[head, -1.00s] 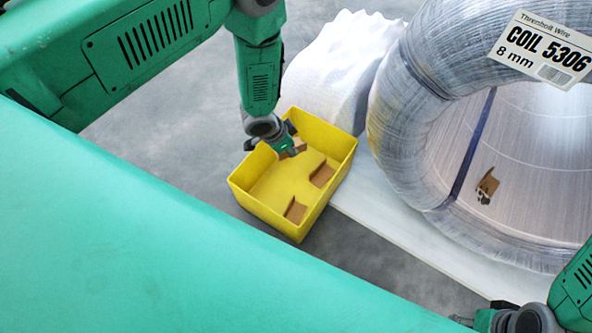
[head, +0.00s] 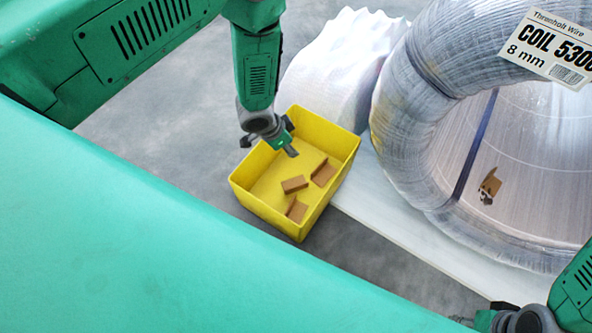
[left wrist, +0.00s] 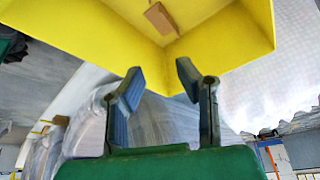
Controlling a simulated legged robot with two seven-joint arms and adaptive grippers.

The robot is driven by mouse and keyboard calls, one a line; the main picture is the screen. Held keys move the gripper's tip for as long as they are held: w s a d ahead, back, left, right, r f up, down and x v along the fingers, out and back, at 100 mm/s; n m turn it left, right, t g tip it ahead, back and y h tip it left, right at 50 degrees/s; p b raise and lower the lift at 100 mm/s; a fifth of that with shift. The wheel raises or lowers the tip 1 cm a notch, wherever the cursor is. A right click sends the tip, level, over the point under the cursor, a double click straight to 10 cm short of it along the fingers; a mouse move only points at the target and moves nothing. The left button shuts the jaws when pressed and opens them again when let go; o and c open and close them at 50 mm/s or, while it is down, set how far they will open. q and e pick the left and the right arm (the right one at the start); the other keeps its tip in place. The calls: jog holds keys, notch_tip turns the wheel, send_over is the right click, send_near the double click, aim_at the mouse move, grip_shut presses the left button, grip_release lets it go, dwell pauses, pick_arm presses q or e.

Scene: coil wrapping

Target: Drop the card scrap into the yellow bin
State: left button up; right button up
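The yellow bin (head: 243,190) stands on the floor left of the coil. Three brown card scraps lie inside it: one near the middle (head: 294,184), one by the right wall (head: 323,173) and one near the front corner (head: 297,209). My left gripper (head: 270,148) is over the bin's back left part, with nothing between its fingers. In the left wrist view its fingers (left wrist: 160,75) are spread apart, with the bin wall and one scrap (left wrist: 160,18) beyond them. My right gripper (head: 470,321) is partly in view at the lower right; its fingers are unclear.
A large wrapped wire coil (head: 420,130) with a white label (head: 550,45) stands on a pale platform (head: 400,235) right of the bin. A small brown piece (head: 490,183) shows within the coil's ring. White wrapping material (head: 335,65) lies behind the bin. Grey floor is clear to the left.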

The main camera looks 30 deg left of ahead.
pick_arm(q)
jog(key=v, duration=0.9)
jog(key=shift+d+r, duration=0.15)
jog(key=shift+r, duration=0.3)
jog(key=shift+s, duration=0.15)
jog(key=shift+d, duration=0.1)
jog(key=s+a+f+n+g+y, duration=0.15)
jog(key=s+n, duration=0.25)
jog(key=s, duration=0.8)
jog(key=s+a+n+g+y, duration=0.2)
jog(key=s+n, duration=0.1)
jog(key=s, duration=0.9)
notch_tip(320, 180, up, 18)
jog(key=w+p, duration=0.1)
jog(key=p, duration=1.7)
jog(key=shift+d+t+h, duration=0.15)
jog(key=shift+t+h, duration=0.2)
jog(key=shift+w, duration=0.1)
